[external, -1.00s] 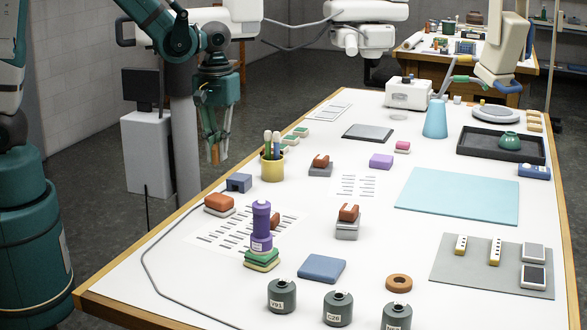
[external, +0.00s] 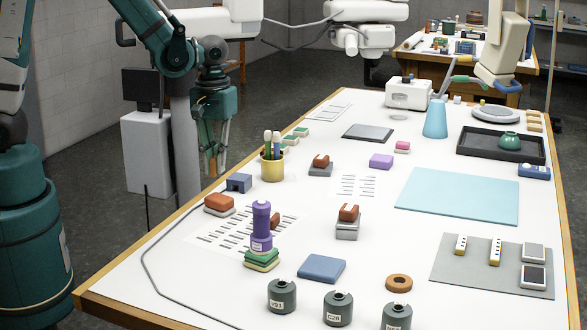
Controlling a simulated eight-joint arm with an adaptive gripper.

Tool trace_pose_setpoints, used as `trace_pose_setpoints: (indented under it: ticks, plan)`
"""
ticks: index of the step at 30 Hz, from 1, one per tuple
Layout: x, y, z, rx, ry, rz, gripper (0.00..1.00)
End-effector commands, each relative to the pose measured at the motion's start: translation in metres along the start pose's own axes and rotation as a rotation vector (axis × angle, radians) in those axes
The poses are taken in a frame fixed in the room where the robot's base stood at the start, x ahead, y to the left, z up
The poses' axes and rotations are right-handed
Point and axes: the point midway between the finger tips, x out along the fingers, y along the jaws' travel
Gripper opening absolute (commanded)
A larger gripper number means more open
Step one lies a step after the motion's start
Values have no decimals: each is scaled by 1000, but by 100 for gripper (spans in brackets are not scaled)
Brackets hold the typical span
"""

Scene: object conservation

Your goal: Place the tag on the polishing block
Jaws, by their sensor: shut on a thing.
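My gripper (external: 212,170) hangs at the left, beside the table's left edge, fingers pointing down. It is shut on a small, narrow brownish thing (external: 211,163), mostly hidden by the fingers; I cannot tell whether this is the tag. No block is clearly marked as the polishing block. Candidates on the table include a flat blue block (external: 321,268) at the front, a purple block (external: 381,161) near the middle, and a rust-coloured block on a pale base (external: 219,203) at the left.
A yellow cup of pens (external: 272,168) and a blue-grey block (external: 238,183) stand near the left edge. A purple bottle (external: 261,225) stands on stacked green pads. Dark labelled jars (external: 338,308) line the front. A light blue mat (external: 459,195) is bare at the right.

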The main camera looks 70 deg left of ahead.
Motion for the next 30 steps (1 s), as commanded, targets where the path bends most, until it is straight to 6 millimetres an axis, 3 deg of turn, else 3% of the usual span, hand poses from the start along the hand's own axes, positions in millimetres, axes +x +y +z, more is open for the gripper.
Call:
trace_pose_setpoints:
  ticks: [8, 23, 30]
  plan:
    - [21, 0, 0, 0, 0, 0, 1]
    - [25, 0, 0, 0, 0, 0, 1]
    - [39, 0, 0, 0, 0, 0, 1]
